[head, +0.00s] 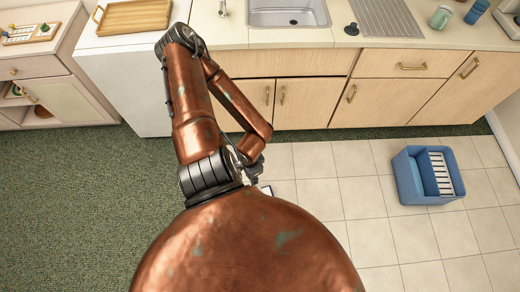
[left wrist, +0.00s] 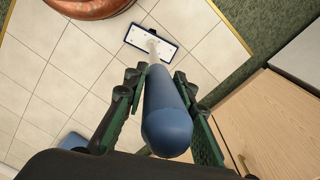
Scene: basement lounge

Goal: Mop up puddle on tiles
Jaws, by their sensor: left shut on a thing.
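My left gripper (left wrist: 160,80) is shut around the blue grip of a mop handle (left wrist: 167,122) in the left wrist view. The pale shaft runs away from the gripper to a flat mop head (left wrist: 150,44), white with a dark blue edge, over the beige tiles. A small part of the mop head also shows in the head view (head: 266,190), mostly hidden by my copper arm and body. A blue mop bucket (head: 408,180) with a white slatted insert stands on the tiles (head: 372,204) at the right. I cannot make out a puddle in either view. My right gripper is in neither view.
Wooden cabinets (head: 310,103) with a sink (head: 288,12) above bound the tiles at the back. Green carpet (head: 60,200) covers the left side. A white appliance (head: 125,85) stands left of the cabinets. The tiles between bucket and arm are clear.

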